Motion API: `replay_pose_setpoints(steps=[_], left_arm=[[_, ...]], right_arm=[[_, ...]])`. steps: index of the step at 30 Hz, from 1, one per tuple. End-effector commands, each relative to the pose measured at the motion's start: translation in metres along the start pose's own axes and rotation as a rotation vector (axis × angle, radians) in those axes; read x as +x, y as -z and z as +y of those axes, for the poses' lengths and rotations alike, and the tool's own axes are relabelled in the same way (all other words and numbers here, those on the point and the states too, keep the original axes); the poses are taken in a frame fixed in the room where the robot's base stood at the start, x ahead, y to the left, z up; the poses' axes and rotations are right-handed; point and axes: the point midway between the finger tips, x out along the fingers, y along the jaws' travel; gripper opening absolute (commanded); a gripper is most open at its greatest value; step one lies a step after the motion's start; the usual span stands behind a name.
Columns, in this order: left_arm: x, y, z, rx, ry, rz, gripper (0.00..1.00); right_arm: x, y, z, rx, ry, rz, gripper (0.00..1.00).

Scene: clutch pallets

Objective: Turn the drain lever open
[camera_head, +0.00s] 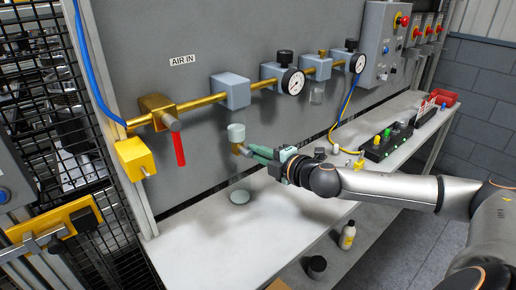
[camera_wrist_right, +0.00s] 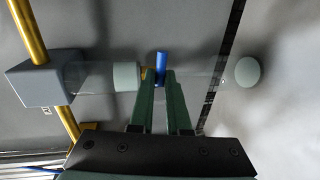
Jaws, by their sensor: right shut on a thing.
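The drain lever (camera_wrist_right: 161,62) shows as a small blue piece between my right fingertips in the right wrist view. In the head view it is hidden by the fingers. My right gripper (camera_head: 254,152) has green fingers and is shut on the lever; in the wrist view the fingertips (camera_wrist_right: 160,76) are on either side of it. The lever sits under a filter with a pale grey-green bowl end (camera_head: 236,131), also in the wrist view (camera_wrist_right: 127,76). A small brass and grey fitting (camera_head: 238,148) shows below the bowl. My left gripper is not in view.
A pale round disc (camera_head: 240,197) lies on the white bench (camera_head: 205,240) below the filter. A brass pipe (camera_head: 205,101) carries a red-handled valve (camera_head: 179,148) at left and gauges at right. A white bottle (camera_head: 347,236) and dark jar (camera_head: 317,266) stand near the front.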

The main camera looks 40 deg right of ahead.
Motion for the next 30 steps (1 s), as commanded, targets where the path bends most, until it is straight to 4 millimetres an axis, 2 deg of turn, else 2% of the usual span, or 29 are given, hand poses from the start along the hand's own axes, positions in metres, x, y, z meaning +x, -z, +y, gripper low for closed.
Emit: replay_pose_setpoints(steps=[1,19,20,21,27,30], left_arm=[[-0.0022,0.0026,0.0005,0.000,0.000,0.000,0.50],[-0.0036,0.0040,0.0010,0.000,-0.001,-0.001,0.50],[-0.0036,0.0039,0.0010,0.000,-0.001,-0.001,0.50],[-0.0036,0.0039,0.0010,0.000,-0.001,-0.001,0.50],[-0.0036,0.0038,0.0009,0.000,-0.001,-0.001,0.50],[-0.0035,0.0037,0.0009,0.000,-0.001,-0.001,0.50]], right_arm=[[-0.0003,0.0014,0.0047,-0.015,-0.006,0.001,0.00],[-0.0002,0.0020,0.0028,-0.053,-0.005,-0.005,0.00],[-0.0002,0.0020,0.0027,-0.053,-0.005,-0.005,0.16],[-0.0002,0.0020,0.0027,-0.053,-0.005,-0.005,0.20],[-0.0002,0.0014,0.0017,-0.051,-0.002,-0.007,0.43],[-0.0001,0.0012,0.0012,-0.051,-0.001,-0.008,0.44]])
